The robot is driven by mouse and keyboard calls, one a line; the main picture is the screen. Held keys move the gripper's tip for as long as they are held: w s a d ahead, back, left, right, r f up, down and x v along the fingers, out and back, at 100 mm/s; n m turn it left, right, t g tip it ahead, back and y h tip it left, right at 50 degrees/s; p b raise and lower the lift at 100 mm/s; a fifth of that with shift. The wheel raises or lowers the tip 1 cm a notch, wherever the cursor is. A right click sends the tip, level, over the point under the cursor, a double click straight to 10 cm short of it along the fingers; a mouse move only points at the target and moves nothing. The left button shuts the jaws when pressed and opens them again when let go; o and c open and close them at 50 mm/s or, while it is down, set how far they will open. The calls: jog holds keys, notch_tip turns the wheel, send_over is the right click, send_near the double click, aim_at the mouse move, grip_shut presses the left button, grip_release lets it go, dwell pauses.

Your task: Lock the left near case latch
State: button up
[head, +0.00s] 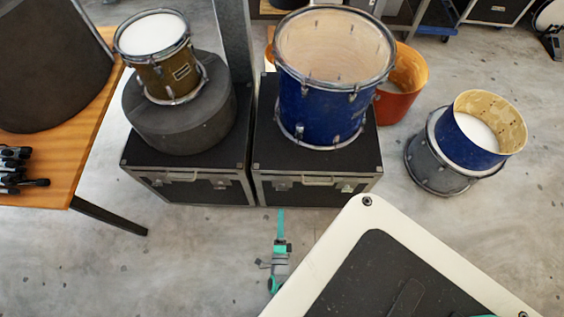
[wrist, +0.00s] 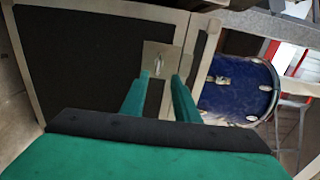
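Two black cases with silver edging stand side by side in the head view, a left case (head: 205,190) and a right case (head: 318,193). A silver latch (head: 283,184) sits at the left of the right case's front. My green gripper (head: 281,212) is in front of that case, below this latch in the picture. In the wrist view a latch plate with a small raised piece (wrist: 157,61) shows just beyond the fingertips. My gripper's two fingers (wrist: 162,82) are apart with nothing held between them. Contact with the latch and its exact turn cannot be told.
A blue drum (head: 322,115) stands on the right case; a gold drum (head: 165,72) on a grey round case (head: 180,125) tops the left one. A wooden table (head: 60,165) is at left. Stacked drums (head: 440,165) stand at right. Floor in front is mostly clear.

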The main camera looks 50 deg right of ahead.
aim_at(282, 188)
jog(key=x, duration=1.1)
jog(key=shift+s+f, duration=0.1)
jog(key=shift+f, duration=0.05)
grip_shut()
